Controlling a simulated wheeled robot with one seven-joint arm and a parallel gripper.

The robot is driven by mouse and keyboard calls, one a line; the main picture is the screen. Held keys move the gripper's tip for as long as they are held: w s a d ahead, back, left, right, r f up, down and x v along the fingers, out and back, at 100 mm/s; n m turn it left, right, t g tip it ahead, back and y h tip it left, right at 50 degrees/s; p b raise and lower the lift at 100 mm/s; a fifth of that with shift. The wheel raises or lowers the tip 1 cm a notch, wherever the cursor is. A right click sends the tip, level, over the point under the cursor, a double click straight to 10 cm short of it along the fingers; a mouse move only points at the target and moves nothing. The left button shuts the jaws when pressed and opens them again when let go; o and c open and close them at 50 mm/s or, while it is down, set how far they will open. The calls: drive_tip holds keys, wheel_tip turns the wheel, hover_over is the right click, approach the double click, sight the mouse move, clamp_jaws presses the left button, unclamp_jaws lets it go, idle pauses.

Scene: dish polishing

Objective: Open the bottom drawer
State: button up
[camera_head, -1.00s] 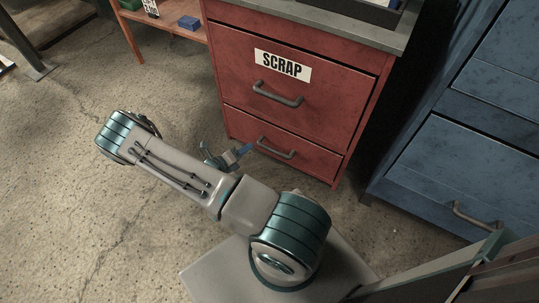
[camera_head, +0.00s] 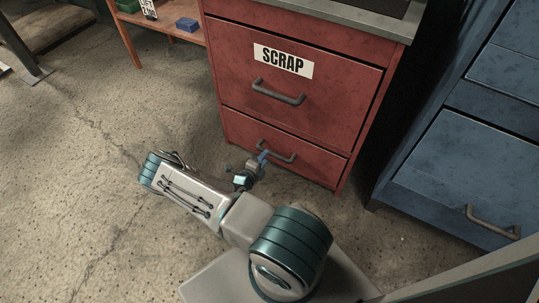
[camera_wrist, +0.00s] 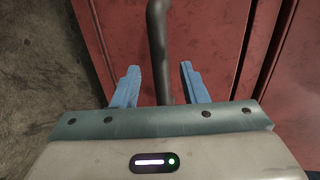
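The red cabinet's bottom drawer (camera_head: 300,157) is shut, below a larger drawer with a SCRAP label (camera_head: 283,61). Its grey bar handle (camera_head: 277,151) runs across the drawer front. My gripper (camera_head: 263,156) is at the left part of this handle. In the wrist view my gripper (camera_wrist: 160,85) has its two blue fingers apart, with the handle (camera_wrist: 158,45) running between them. Gaps show on both sides of the bar, so the fingers do not grip it. The drawer front (camera_wrist: 215,45) fills much of the wrist view.
A blue cabinet (camera_head: 460,165) stands to the right, its handle (camera_head: 490,222) sticking out. An orange shelf (camera_head: 165,22) with a blue box (camera_head: 187,24) is at the upper left. The concrete floor (camera_head: 80,180) to the left is clear.

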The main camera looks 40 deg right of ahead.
drive_tip(key=b+x, duration=0.1)
drive_tip(key=x, duration=0.4)
drive_tip(key=shift+w, duration=0.1)
clamp_jaws()
drive_tip(key=shift+a, duration=0.15)
